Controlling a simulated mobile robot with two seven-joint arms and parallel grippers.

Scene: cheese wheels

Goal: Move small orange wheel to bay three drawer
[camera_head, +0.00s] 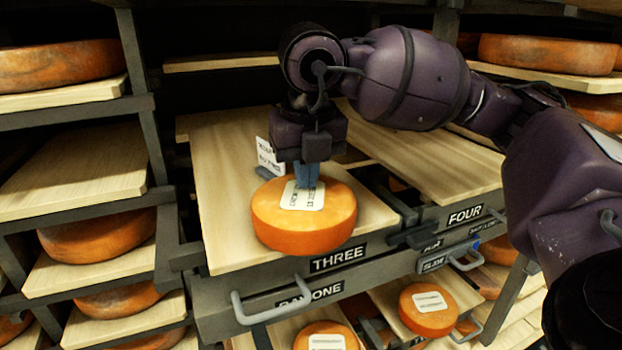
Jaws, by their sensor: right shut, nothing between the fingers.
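An orange wheel (304,228) with a white label on top lies flat on the pale wooden board of the drawer marked THREE (235,233), near its front edge. My right gripper (306,178) points down over the top of this wheel, with its blue fingers shut and nothing between them. The fingertips overlap the label in the picture; I cannot tell whether they touch it. My left gripper is not in view.
A drawer marked FOUR (440,180) is at the right, partly behind my right arm. Lower boards hold labelled orange wheels (428,309). Shelves at the left carry larger wheels (60,65). A grey handle (270,312) juts out below drawer three. A white card (268,156) stands behind the wheel.

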